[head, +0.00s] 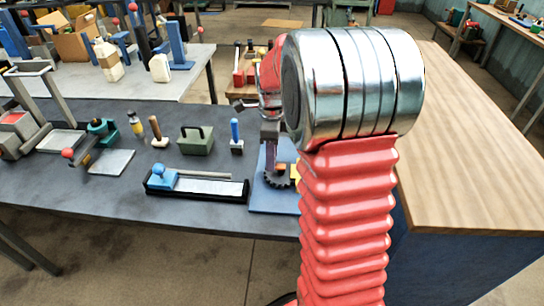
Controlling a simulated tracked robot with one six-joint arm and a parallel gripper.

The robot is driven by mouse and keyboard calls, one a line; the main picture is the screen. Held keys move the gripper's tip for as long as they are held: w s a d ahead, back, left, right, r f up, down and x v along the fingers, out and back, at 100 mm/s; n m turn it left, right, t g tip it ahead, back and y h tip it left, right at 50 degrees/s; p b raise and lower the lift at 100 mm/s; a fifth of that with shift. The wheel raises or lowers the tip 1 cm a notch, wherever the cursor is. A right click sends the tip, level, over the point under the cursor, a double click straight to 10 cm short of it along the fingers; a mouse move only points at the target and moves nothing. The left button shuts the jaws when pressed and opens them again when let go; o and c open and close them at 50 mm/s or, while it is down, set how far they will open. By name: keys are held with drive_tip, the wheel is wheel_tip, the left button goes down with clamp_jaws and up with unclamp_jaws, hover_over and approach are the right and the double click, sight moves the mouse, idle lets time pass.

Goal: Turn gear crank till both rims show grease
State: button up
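A dark toothed gear (276,180) stands on a blue base plate (270,204) at the front edge of the grey bench. My arm, with its red bellows and large metal joint, covers the right part of this mechanism. A small yellow part (294,176) shows beside the gear. My gripper (270,138) appears to be above the gear, small and partly hidden behind my arm. I cannot tell whether its fingers are open or shut, or touch anything. The crank handle and the second gear cannot be made out, and no grease on the rims can be seen.
A wooden-topped bench (475,150) is at the right.

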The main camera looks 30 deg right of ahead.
drive_tip(key=shift+f, duration=0.25)
drive_tip(key=shift+c, duration=0.5)
clamp_jaws()
